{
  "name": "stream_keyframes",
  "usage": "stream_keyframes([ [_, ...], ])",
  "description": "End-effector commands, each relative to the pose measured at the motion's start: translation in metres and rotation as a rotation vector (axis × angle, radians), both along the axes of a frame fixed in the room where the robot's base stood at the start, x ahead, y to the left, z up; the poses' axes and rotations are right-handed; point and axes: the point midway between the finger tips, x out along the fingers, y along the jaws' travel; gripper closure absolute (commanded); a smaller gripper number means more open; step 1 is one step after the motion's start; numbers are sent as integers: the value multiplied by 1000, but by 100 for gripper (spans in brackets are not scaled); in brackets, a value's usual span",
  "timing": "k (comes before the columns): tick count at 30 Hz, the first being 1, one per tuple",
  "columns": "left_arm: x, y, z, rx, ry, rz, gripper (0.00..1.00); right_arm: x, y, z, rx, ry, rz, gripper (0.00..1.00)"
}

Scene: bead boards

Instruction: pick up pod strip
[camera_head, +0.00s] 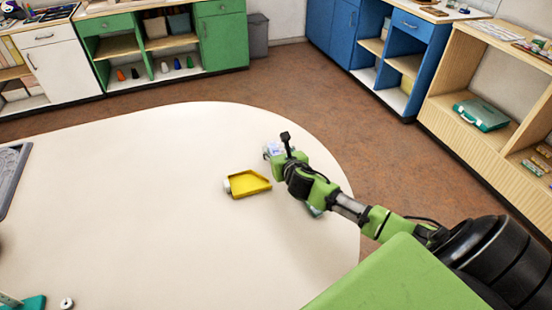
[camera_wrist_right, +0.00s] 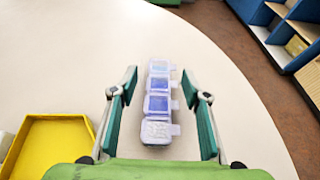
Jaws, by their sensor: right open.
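The pod strip (camera_wrist_right: 158,103) is a row of small translucent compartments with blue-violet lids and side tabs. It lies on the white table, and in the right wrist view it sits between the two fingers. In the head view only a part of the pod strip (camera_head: 273,149) shows beyond my right gripper, which hides the rest. My right gripper (camera_wrist_right: 161,108) is open, with one teal finger on each side of the strip and a gap on both sides. It also shows in the head view (camera_head: 283,160), over the table's right part. My left gripper is not in view.
A yellow tray (camera_head: 249,184) lies just left of my right gripper, with a white round piece at its left end. A grey tray (camera_head: 8,180) is at the table's far left. The white table (camera_head: 150,210) is mostly clear; its curved edge is close on the right.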

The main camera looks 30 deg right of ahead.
Motion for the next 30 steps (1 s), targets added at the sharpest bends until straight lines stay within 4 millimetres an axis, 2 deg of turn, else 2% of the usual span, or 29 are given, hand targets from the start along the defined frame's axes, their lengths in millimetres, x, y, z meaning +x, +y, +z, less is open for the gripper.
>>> stream_keyframes([
  [6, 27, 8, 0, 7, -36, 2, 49, 11, -3, -6, 1, 0, -1, 57],
  [9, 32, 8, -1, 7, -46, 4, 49, 22, -7, -13, 2, 0, -3, 57],
  [16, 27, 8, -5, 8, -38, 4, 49, 45, -14, -23, 0, -1, 0, 57],
  [26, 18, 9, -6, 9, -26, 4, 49, 48, -15, -25, -1, 0, 0, 57],
  [30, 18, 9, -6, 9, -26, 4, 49, 48, -15, -25, -1, 0, 0, 91],
])
